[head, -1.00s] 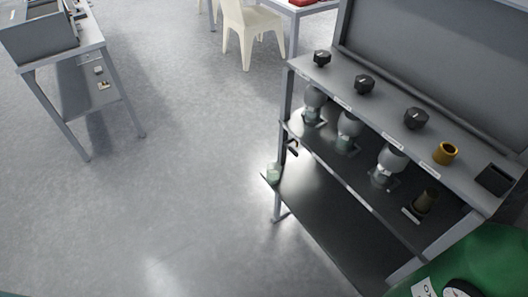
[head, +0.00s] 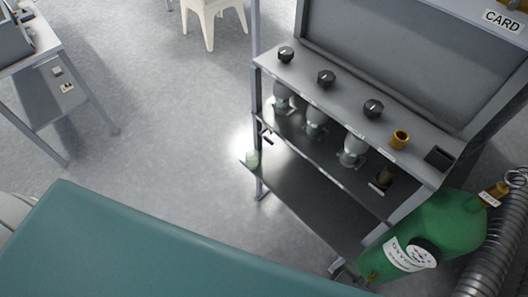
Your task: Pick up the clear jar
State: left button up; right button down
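A small clear, pale greenish jar (head: 252,159) stands at the left front corner of the dark lower shelf (head: 300,190) of a grey rack. Several rounded, greyish see-through vessels stand on the middle shelf above it, such as the one at the left (head: 282,97). Neither of my grippers is in the head view, so their fingers and any contact are hidden.
A large teal surface (head: 150,250) fills the lower left foreground. A green oxygen cylinder (head: 432,228) and a ribbed hose (head: 492,255) are at the lower right. Black knobs and a brass-coloured cup (head: 399,139) sit on the rack's top. Open floor lies left of the rack.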

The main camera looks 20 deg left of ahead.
aim_at(252, 156)
jog(key=j+z, duration=0.45)
jog(key=j, duration=0.45)
jog(key=j+z, duration=0.4)
jog(key=j, duration=0.5)
jog(key=k, duration=0.05)
